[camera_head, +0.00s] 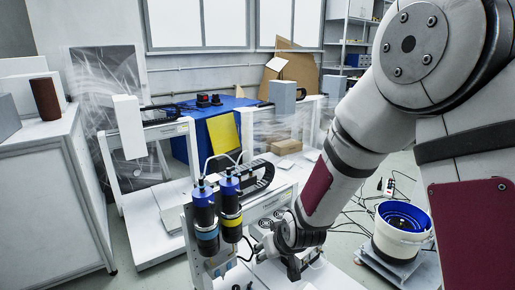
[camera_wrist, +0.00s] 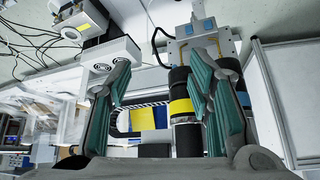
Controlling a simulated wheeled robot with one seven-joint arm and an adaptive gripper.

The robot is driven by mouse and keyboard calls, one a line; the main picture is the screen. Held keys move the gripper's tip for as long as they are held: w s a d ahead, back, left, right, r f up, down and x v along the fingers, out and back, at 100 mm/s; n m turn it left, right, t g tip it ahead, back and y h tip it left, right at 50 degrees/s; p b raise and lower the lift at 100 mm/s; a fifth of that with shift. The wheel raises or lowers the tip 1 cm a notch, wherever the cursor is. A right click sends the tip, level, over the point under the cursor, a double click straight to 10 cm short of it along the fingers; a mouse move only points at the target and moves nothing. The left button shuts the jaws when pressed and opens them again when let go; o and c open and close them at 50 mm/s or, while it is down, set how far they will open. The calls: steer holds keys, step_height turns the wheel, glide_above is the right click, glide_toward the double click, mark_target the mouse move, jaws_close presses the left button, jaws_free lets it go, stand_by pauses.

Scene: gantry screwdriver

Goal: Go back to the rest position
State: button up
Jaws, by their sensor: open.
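My gripper (camera_head: 270,257) is low in the middle of the head view, just right of the gantry screwdriver unit. In the wrist view my gripper (camera_wrist: 160,62) has its two green-padded fingers spread wide, with nothing held between them. The screwdriver unit has two upright dark cylinders, one with a blue band (camera_head: 206,222) and one with a yellow band (camera_head: 231,210). In the wrist view the yellow-banded cylinder (camera_wrist: 181,106) shows between the fingers, farther off, and the right finger hides part of the unit. The gap between gripper and unit is hard to judge.
A white counter (camera_head: 45,190) stands at left and a blue-covered table (camera_head: 215,130) at back. A blue-lined white bucket (camera_head: 402,225) sits on a low base at right, with loose cables (camera_head: 375,205) on the floor beside it. Cardboard (camera_head: 292,68) leans at the back wall.

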steer(key=s+d+r+m+g+h, duration=0.1)
steer(key=s+d+r+g, duration=0.1)
steer(key=s+d+r, duration=0.45)
steer(key=s+d+r+m+g+h, duration=0.1)
steer(key=s+d+r, duration=0.3)
steer(key=s+r, duration=0.55)
steer(key=s+d+r+m+g, duration=0.1)
steer(key=s+d+r+g, duration=0.15)
steer(key=s, duration=0.85)
steer(key=s+d+r+m+g, duration=0.1)
steer(key=s+d+r, duration=0.15)
steer(key=s, duration=0.95)
step_height(320, 180, up, 34)
steer(key=t+p, duration=0.4)
steer(key=p, duration=2.8)
steer(key=shift+w+d+h, duration=0.15)
steer(key=shift+w+h, duration=0.05)
steer(key=shift+h, duration=0.1)
steer(key=shift+f, duration=0.1)
